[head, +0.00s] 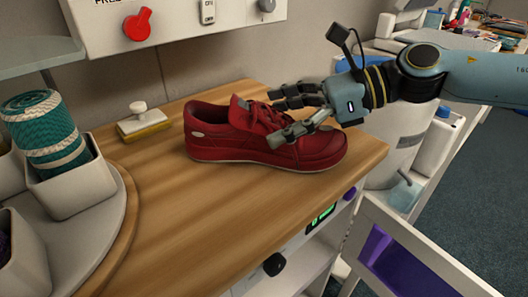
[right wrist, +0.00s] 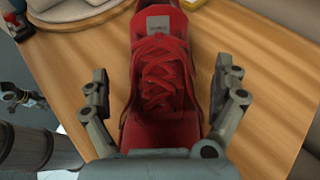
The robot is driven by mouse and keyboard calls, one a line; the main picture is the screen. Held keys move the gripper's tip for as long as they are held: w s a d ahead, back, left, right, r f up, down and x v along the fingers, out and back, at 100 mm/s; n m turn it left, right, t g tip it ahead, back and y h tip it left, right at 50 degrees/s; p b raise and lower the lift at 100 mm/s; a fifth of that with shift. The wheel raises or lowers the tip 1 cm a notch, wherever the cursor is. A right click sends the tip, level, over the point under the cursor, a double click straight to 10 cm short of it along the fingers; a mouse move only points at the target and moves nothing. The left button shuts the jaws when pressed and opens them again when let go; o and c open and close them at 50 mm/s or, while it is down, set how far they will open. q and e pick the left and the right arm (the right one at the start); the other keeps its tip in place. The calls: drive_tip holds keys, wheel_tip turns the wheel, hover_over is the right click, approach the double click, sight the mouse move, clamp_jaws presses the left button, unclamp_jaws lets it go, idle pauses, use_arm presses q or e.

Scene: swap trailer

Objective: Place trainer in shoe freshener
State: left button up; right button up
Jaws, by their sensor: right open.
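A red trainer (head: 230,139) with a pale sole stands upright on the wooden counter (head: 220,215), its toe to the right. My right gripper (head: 272,120) comes in from the right over the front half of the shoe. In the right wrist view the laces of the trainer (right wrist: 160,75) lie between the fingers of the gripper (right wrist: 165,88), one finger on each side, spread apart. I cannot tell which thing is the shoe freshener; below the counter is a unit with a green display (head: 320,215).
A round turntable (head: 105,225) with white bins stands at the left, one bin holding a teal and cream yarn roll (head: 45,130).

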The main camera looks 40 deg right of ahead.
drive_tip(key=shift+w+a+f, duration=0.1)
drive_tip(key=shift+w+a, duration=0.15)
drive_tip(key=shift+c, duration=0.3)
drive_tip(key=c, duration=1.7)
drive_tip(key=shift+o, duration=0.2)
